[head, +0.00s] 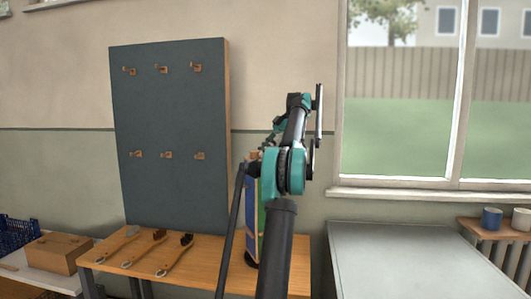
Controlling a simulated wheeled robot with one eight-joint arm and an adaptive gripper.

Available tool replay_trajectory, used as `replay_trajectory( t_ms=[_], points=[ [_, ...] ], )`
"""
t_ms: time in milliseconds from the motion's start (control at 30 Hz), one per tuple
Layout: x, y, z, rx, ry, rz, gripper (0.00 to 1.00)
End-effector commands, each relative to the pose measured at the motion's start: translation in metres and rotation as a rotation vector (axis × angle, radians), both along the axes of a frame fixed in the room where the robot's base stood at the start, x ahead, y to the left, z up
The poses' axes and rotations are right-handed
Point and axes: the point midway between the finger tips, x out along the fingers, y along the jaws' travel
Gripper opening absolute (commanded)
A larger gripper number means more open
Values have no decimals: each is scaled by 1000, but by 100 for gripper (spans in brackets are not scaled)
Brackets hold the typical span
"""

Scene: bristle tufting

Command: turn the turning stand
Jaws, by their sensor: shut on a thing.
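The turning stand (252,222) appears to be the upright piece with blue and green faces and a tan edge on the wooden table, on a dark foot. My arm covers much of it. My gripper (258,156) is at its top, small and partly hidden behind my arm's teal joint. It is shut on the top of the stand, where a small brownish part shows. The exact contact is hard to see.
A dark pegboard (170,110) with hooks stands behind. A wooden box (57,254) and blue crate (17,233) are left. A grey surface (400,255) at right is clear.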

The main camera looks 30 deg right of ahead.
Motion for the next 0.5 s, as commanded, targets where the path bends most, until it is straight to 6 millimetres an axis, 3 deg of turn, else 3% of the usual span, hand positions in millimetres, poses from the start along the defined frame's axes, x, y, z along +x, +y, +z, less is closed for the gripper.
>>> replay_trajectory(
  t_ms=[400,433,500],
  points=[
    [1,-1,-2,-4,5,3,0],
    [1,-1,-2,-4,5,3,21],
    [1,-1,-2,-5,4,3,30]
  ],
)
